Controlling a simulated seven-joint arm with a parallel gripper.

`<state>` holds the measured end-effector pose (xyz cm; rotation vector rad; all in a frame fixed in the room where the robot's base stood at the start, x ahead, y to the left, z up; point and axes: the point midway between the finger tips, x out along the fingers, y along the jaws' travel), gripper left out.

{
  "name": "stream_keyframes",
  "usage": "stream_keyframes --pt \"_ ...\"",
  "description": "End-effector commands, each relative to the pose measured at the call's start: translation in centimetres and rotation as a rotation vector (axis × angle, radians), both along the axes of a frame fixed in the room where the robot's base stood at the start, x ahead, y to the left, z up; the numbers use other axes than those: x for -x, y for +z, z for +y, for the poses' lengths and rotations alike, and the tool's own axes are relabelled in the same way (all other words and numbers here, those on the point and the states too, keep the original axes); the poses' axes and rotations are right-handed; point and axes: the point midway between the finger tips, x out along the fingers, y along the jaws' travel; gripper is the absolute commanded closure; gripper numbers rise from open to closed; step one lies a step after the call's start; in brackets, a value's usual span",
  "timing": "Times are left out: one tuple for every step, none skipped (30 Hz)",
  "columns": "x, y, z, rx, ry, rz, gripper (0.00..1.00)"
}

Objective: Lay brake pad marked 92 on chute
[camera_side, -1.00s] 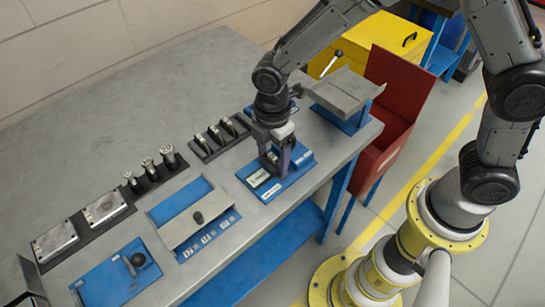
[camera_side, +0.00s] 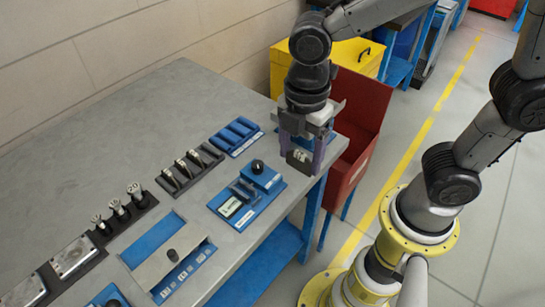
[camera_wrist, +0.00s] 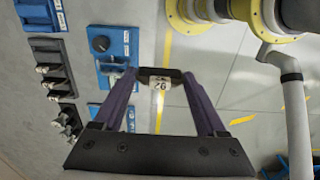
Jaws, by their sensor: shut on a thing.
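My gripper (camera_side: 300,160) is shut on a dark brake pad (camera_side: 299,156) with a pale label. It holds the pad in the air above the right edge of the bench. In the wrist view the pad (camera_wrist: 160,74) sits between the purple fingertips (camera_wrist: 160,76), and its label looks like 92 seen upside down. The chute, a grey sloped plate on a blue stand in the earlier frame, is mostly hidden behind my gripper; only a bit of its grey edge (camera_side: 340,104) shows.
A blue fixture with a black knob (camera_side: 257,167) and white labels stands on the bench (camera_side: 150,120) below left of my gripper. Nearby are a blue slotted tray (camera_side: 236,135) and dark racks of parts. A red bin (camera_side: 362,110) and yellow cabinet (camera_side: 355,53) stand behind.

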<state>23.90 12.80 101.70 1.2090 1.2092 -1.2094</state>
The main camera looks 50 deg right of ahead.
Motion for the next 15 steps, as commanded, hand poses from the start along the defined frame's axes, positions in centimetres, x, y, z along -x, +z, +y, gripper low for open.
stream_keyframes --pt "0.5 0.3 -0.3 -0.002 0.0 -0.003 0.94" --pt "0.7 0.5 -0.4 -0.002 0.0 -0.004 0.94" --pt "1.0 0.6 -0.5 -0.002 0.0 -0.003 0.94" --pt "1.2 0.7 -0.7 -0.001 -0.002 -0.002 0.94" --pt "1.4 0.8 -0.7 -0.001 -0.005 -0.001 0.94" --pt "1.6 0.8 -0.8 0.0 -0.015 0.0 0.94" --pt "1.7 0.9 -0.9 0.0 -0.025 0.001 0.94" --pt "1.8 0.9 -1.0 0.001 -0.038 0.003 0.94" --pt "1.8 1.0 -1.0 0.002 -0.061 0.003 0.94" --pt "1.7 1.2 -0.9 0.0 -0.081 0.0 0.94" --pt "1.5 1.4 -0.8 -0.001 -0.104 -0.002 0.94" --pt "1.1 1.8 -0.7 -0.004 -0.141 -0.006 0.94" --pt "0.7 2.0 -0.6 -0.005 -0.176 -0.008 0.94" --pt "0.0 2.3 -0.7 -0.007 -0.222 -0.011 0.94" --pt "-1.0 2.6 -1.1 -0.008 -0.296 -0.013 0.94"
